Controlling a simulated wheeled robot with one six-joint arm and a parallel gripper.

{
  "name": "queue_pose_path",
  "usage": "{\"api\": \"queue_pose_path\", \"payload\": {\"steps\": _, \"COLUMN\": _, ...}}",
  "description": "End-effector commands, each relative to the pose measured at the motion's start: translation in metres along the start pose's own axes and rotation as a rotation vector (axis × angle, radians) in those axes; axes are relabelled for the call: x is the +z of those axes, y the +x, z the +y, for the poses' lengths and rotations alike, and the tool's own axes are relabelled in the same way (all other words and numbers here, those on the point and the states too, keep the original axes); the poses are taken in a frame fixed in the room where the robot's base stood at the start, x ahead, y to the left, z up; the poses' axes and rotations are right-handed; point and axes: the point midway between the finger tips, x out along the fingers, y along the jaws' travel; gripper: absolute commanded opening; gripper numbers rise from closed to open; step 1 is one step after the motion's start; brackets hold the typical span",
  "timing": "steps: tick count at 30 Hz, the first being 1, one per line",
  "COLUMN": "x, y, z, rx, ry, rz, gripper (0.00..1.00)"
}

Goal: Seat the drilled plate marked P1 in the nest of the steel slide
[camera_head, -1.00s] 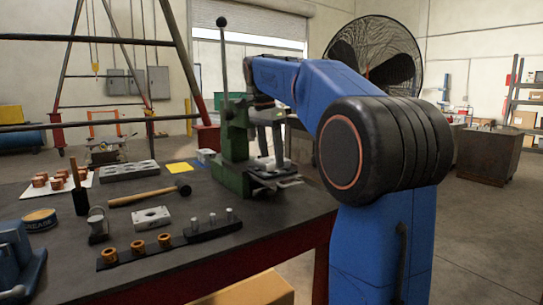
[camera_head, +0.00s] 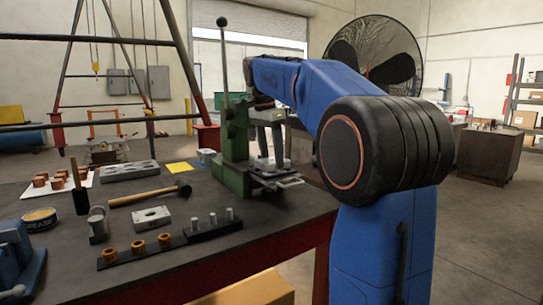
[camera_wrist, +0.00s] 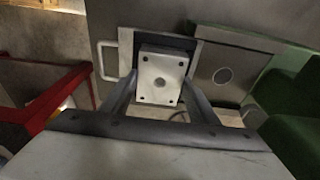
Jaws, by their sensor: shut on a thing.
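My gripper (camera_wrist: 160,98) is shut on a pale drilled plate (camera_wrist: 160,77), which has a large centre hole and small corner holes. No mark is legible on it. The steel slide (camera_wrist: 112,28) with its side handle lies beneath the plate in the wrist view. The slide's dark nest (camera_wrist: 163,40) shows beyond the plate's far edge and beside it; the plate covers the rest. I cannot tell the exact height gap.
A steel block with a round bore (camera_wrist: 222,75) sits right of the slide, close to the green press body. On the bench are another drilled plate (camera_head: 151,216), a mallet (camera_head: 150,196), a rack of pins and bushings (camera_head: 175,242) and a grease tin (camera_head: 40,217).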

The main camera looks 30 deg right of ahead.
Motion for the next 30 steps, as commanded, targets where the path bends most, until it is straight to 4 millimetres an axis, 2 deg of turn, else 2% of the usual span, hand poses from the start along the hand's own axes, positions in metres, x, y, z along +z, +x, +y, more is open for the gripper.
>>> {"api": "queue_pose_path", "payload": {"steps": 30, "x": 0.002, "y": 0.014, "z": 0.0, "rx": -0.001, "ry": 0.0, "rz": 0.0, "gripper": 0.21}}
